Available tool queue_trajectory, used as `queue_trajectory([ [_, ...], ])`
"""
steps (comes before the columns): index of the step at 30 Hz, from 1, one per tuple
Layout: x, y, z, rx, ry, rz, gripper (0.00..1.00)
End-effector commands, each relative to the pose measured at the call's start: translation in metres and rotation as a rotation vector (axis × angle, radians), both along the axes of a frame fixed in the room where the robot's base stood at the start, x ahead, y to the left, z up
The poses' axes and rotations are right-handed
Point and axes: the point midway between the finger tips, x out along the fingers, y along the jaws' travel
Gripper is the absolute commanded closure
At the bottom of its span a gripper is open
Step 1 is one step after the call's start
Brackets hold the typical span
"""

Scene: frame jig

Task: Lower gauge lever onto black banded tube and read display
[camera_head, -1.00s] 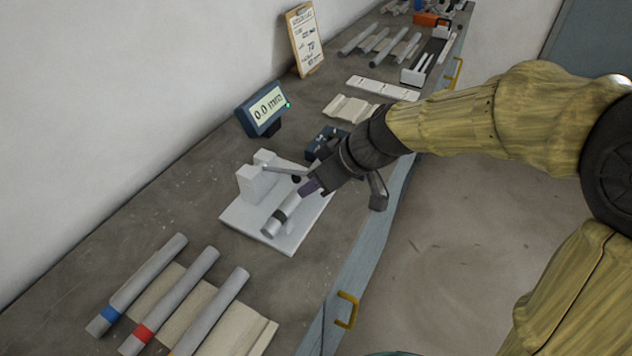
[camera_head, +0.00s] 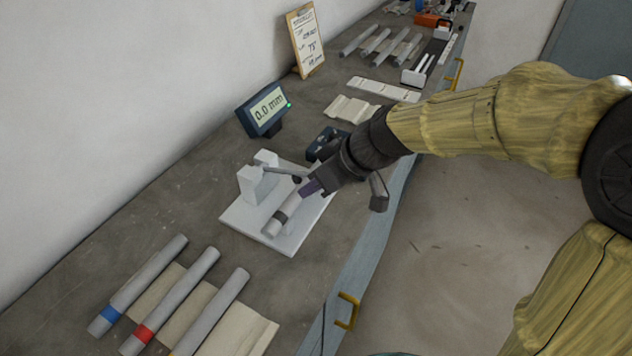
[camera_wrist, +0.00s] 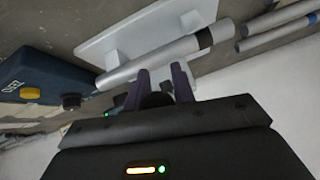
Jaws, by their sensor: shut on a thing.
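The pale grey tube with a black band (camera_head: 281,215) lies on the white gauge base (camera_head: 247,219); its far end is hidden behind my gripper. It also lies across the wrist view (camera_wrist: 170,56). The gauge lever (camera_head: 280,173) runs from the white post (camera_head: 252,183) to my gripper (camera_head: 312,187), low over the tube. My gripper is shut on the lever's end, where a dark round part shows between the purple fingers in the wrist view (camera_wrist: 160,76). The grip is partly hidden. I cannot tell whether lever and tube touch. The display (camera_head: 265,107) reads 0.0 mm.
Grey tubes with blue and red bands (camera_head: 150,280) lie on a pale rack at the near left. A dark blue box (camera_head: 322,143) stands just behind my gripper. A clipboard (camera_head: 305,40) leans on the wall. The bench front edge is close to my arm.

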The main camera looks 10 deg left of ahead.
Motion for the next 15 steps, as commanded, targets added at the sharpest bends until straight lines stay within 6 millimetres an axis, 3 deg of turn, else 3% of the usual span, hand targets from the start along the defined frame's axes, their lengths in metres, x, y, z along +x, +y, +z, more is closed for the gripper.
queue_trajectory([
  [4,0.0004,0.0005,0.0005,0.001,-0.002,0.0,0.86],
  [5,0.0004,0.0005,0.0005,0.001,-0.002,0.0,0.69],
  [7,0.0004,0.0005,0.0004,0.001,-0.001,-0.001,0.55],
  [15,0.0001,0.0002,0.0004,0.001,0.0,0.0,0.55],
])
